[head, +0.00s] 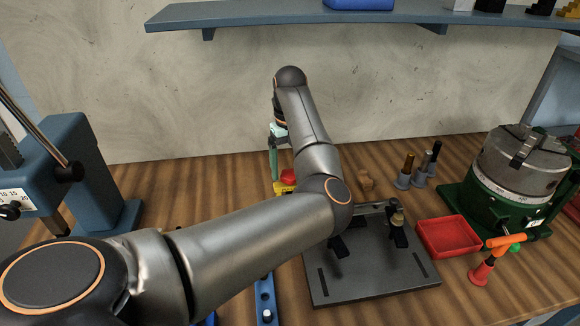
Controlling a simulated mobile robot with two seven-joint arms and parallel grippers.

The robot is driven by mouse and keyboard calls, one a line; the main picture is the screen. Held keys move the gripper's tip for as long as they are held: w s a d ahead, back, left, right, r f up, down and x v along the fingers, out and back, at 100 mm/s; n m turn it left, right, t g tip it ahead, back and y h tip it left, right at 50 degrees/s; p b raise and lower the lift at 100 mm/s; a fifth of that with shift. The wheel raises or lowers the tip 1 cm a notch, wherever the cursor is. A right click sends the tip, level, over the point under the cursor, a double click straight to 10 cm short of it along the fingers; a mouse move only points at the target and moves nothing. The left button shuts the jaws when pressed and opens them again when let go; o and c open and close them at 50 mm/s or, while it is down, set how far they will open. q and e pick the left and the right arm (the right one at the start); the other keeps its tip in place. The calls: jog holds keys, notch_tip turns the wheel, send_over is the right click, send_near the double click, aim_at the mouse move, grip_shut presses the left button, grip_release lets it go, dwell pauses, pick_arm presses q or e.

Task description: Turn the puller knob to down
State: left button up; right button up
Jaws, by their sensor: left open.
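No part is clearly marked as the puller knob. A dark base plate (375,277) carries a low black fixture with a small brass-coloured knob (397,219) at its right; my left arm hides part of the fixture. A red knob or button (288,177) on a yellow base (283,188) stands near the wall, partly behind my arm. My left gripper (274,176) points down beside this red part, with pale green fingers. It is open; I cannot tell whether it touches anything. My right gripper is out of view.
A red tray (449,236) and a green-based chuck (521,165) stand at the right, with an orange-handled tool (505,240) in front. Several tool holders (421,171) stand behind. A blue machine (90,175) is at the left. A shelf (260,15) overhangs the back.

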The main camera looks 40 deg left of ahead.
pick_arm(q)
jog(key=shift+f, duration=0.6)
jog(key=c, duration=1.4)
